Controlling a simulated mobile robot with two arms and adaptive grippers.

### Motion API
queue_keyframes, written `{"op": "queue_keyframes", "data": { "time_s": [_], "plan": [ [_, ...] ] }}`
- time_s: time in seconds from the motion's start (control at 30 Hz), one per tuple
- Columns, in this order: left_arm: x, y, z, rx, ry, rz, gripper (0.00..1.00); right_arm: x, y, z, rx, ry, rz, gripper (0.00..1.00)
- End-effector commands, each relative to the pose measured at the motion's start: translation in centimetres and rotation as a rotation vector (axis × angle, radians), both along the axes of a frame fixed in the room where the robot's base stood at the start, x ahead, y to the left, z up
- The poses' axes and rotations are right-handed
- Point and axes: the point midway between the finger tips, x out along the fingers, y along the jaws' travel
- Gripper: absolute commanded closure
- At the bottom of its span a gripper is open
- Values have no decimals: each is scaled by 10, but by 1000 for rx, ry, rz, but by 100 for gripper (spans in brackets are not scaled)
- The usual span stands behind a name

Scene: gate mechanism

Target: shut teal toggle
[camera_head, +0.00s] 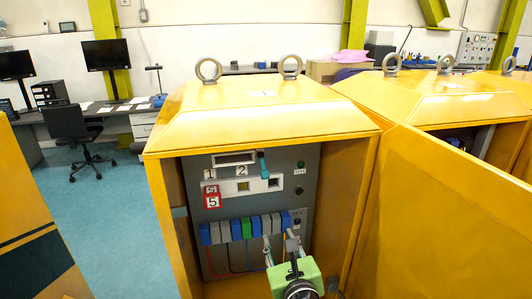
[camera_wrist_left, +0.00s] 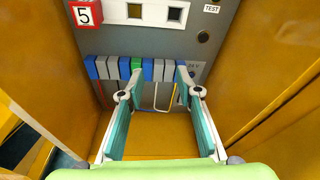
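The teal toggle (camera_head: 263,165) is a short upright lever on the grey control panel (camera_head: 290,165), inside the open yellow cabinet. It stands at the right part of the white plate with small windows, right of the "2" label. The left wrist view does not show the toggle. My left gripper (camera_head: 279,240), with its green body, is below the toggle, in front of the row of coloured blocks. In the left wrist view its two teal-sided fingers (camera_wrist_left: 159,80) are spread apart with nothing between them. The right gripper is out of view.
A row of blue, grey and green blocks (camera_head: 246,228) spans the panel, with coloured wires below. A red "5" box (camera_head: 211,196) sits to the left. The yellow cabinet door (camera_head: 445,220) stands open at right. Cabinet side walls flank the panel closely.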

Motion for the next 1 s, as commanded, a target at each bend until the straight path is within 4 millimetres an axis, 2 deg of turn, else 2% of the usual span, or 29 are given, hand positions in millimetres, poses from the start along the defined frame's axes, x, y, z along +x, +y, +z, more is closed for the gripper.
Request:
{"op": "queue_keyframes", "data": {
  "time_s": [0.03,0.1,0.2,0.23,0.37,0.47,0.73,0.9,1.0],
  "plan": [
    [-7,-3,51,57,-49,-1,68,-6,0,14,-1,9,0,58],
    [-18,-3,92,129,-91,9,68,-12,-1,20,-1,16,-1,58],
    [-30,-2,127,193,-129,24,68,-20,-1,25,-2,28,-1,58],
    [-32,-1,133,205,-135,28,68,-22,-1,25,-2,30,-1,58],
    [-30,2,144,230,-145,35,68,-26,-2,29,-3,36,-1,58],
    [-17,6,144,232,-143,38,68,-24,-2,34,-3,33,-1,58],
    [38,24,145,231,-142,37,68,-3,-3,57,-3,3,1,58],
    [69,34,144,229,-141,37,68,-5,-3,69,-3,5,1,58],
    [81,38,143,228,-142,35,68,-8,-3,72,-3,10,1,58]
  ]
}}
